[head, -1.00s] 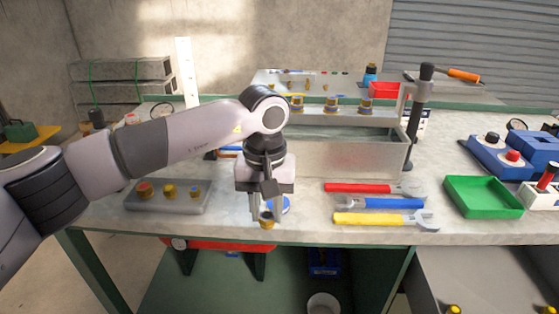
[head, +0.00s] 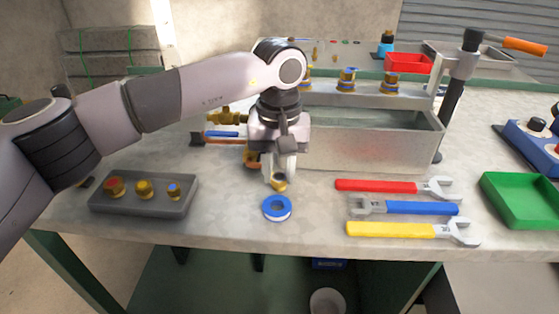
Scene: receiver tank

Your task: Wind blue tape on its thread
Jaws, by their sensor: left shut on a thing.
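The blue tape is a flat roll (head: 277,208) with a white hub, lying on the bench top near its front edge. My left gripper (head: 280,175) is shut on a small brass fitting (head: 279,185) and points down, just behind the tape roll in the picture. The fitting appears held a little above the bench. Its thread is too small to make out, and the gripper fingers hide part of it. My right gripper is not in view.
A grey block (head: 142,196) with several brass fittings stands at left. Red (head: 375,186), blue (head: 415,208) and yellow (head: 390,230) wrenches lie at right. A metal tank (head: 365,150) stands behind, and a green tray (head: 525,200) at far right.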

